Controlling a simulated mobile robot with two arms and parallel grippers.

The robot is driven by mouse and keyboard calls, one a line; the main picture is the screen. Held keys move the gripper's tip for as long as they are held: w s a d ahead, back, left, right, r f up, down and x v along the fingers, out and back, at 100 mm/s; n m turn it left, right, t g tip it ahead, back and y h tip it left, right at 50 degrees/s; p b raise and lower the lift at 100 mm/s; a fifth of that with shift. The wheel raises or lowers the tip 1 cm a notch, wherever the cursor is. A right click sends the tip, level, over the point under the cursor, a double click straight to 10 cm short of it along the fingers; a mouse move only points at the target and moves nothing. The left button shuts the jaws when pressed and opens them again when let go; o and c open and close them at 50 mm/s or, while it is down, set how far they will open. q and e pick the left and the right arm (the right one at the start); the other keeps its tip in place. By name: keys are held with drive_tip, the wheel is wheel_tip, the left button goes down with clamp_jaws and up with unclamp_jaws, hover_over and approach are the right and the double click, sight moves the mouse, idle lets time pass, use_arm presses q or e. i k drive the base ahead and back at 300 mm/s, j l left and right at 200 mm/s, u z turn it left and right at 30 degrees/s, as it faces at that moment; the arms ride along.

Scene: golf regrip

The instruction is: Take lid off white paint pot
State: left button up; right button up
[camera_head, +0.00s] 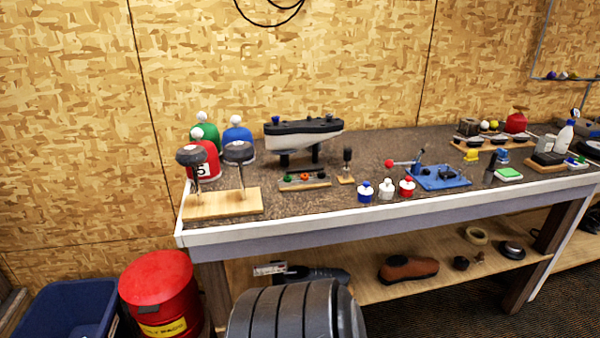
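The white paint pot (386,190) stands upright near the front edge of the workbench, between a blue paint pot (365,192) on its left and a red-lidded paint pot (407,187) on its right. Its pale lid appears to sit on top; fine detail is too small to tell. The three pots stand in a row with small gaps between them. Neither of my grippers is in view.
Left of the pots are a brush on a small wood stand (347,168), a tool rack (304,182) and a model boat (303,136). A blue vise-like fixture (438,177) stands to the right. The bench's white front edge (300,222) is just before the pots.

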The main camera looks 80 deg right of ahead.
sight(385, 186)
drive_tip(key=z, duration=3.3)
